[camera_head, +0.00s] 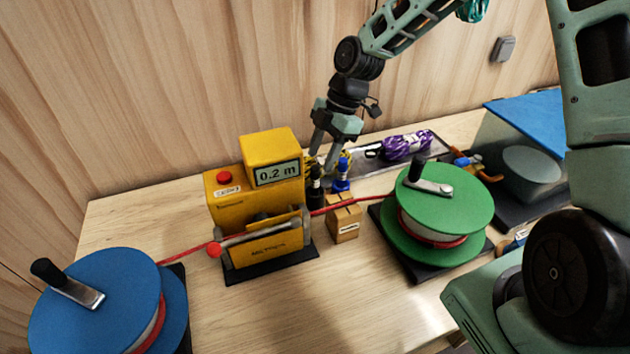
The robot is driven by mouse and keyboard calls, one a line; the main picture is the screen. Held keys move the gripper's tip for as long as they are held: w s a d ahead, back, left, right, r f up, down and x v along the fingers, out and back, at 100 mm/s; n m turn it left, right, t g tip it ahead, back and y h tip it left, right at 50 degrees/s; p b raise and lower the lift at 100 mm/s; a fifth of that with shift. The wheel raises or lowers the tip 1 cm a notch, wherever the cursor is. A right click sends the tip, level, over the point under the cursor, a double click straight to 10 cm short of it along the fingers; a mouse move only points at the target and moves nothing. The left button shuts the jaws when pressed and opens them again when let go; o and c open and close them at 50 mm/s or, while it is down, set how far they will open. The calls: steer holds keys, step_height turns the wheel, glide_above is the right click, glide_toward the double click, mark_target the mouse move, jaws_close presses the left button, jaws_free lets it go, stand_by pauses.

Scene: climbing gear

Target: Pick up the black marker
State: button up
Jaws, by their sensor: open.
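A black marker (315,188) stands upright on the table, just right of the yellow length meter. A blue marker (342,176) stands close to its right. My gripper (325,160) points down from above, open, with its fingertips close to the top of the black marker. The view does not show clearly whether the marker's top is between the fingers. Yellow items behind the fingers are partly hidden.
The yellow meter (256,185) reads 0.2 m. A red rope (368,201) runs between a blue reel (95,305) and a green reel (452,207).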

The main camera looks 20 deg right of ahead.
mark_target(316, 166)
steer(key=p+x, duration=0.2)
steer(key=x, duration=0.3)
steer(key=shift+w+f, duration=0.1)
jaws_close()
